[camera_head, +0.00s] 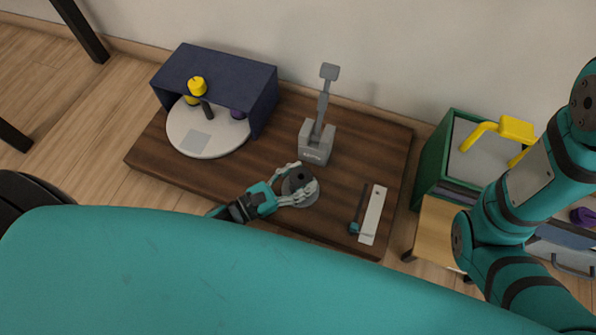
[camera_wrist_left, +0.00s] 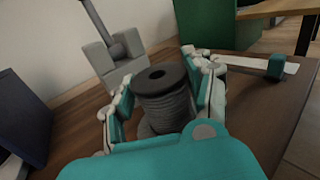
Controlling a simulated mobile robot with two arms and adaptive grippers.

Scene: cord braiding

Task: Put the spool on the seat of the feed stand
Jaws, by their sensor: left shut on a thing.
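The dark grey ribbed spool (camera_head: 300,179) stands about upright between the fingers of my left gripper (camera_head: 306,177), over the front middle of the wooden board. In the left wrist view the spool (camera_wrist_left: 163,100) shows a round top with a centre hole, and the fingers lie along both its sides. My left gripper is shut on it. A grey round base (camera_head: 301,199) shows under the spool; I cannot tell whether the two touch, or whether this base is the feed stand's seat. Only links of my right arm show in the head view; its gripper is out of view.
A grey block with a tall post (camera_head: 316,144) stands just behind the spool. A navy hood (camera_head: 213,76) covers a pale disc (camera_head: 208,144) with yellow and purple pieces at left. A white strip (camera_head: 373,215) lies at right. A green box (camera_head: 434,160) stands beyond the board (camera_head: 390,135).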

